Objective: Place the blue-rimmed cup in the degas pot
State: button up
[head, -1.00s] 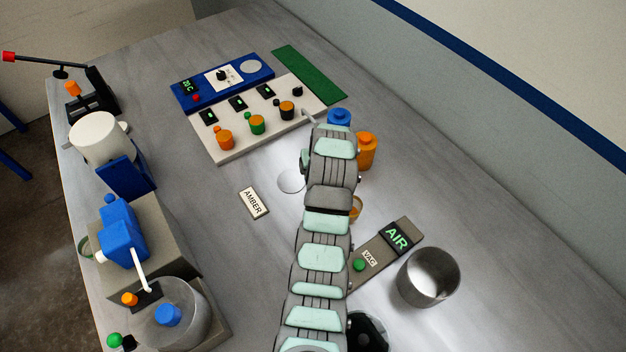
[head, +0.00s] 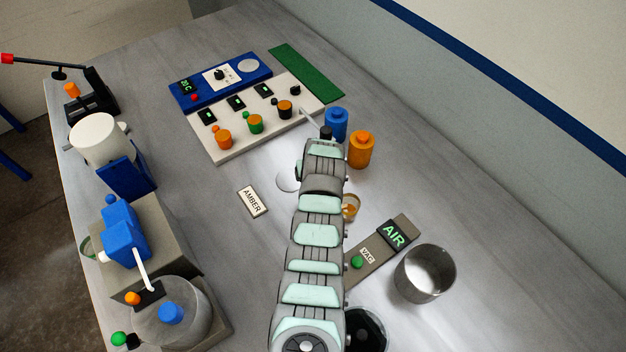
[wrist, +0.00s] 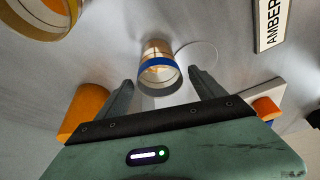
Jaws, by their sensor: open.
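The blue-rimmed cup (wrist: 158,68) stands in the wrist view with amber contents, its blue band facing my gripper. My gripper (wrist: 163,88) is open, its two dark fingers on either side of the near end of the cup, with gaps showing; I cannot tell how far the fingers reach along it. In the head view my arm hides the cup and the fingers. A steel pot (head: 425,275), seemingly the degas pot, stands open beside the AIR/VAC panel (head: 381,252) at the right; its visible inside looks empty.
An amber-rimmed cup (head: 351,207) is close to my arm. Orange (head: 361,150) and blue (head: 336,123) bottles stand beyond my wrist. An AMBER label (head: 253,201) and a pale disc (wrist: 197,55) lie nearby. A black round item (head: 367,332) is near the pot. Bench between label and left machines is clear.

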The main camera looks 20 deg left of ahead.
jog(key=shift+w+a+f, duration=0.1)
jog(key=shift+w+f, duration=0.2)
jog(key=shift+f, duration=0.2)
jog(key=shift+w+a+f, duration=0.1)
jog(key=shift+w+f, duration=0.05)
jog(key=shift+f, duration=0.35)
jog(key=shift+c, duration=0.3)
jog(key=c, duration=1.5)
jog(key=shift+r, duration=0.2)
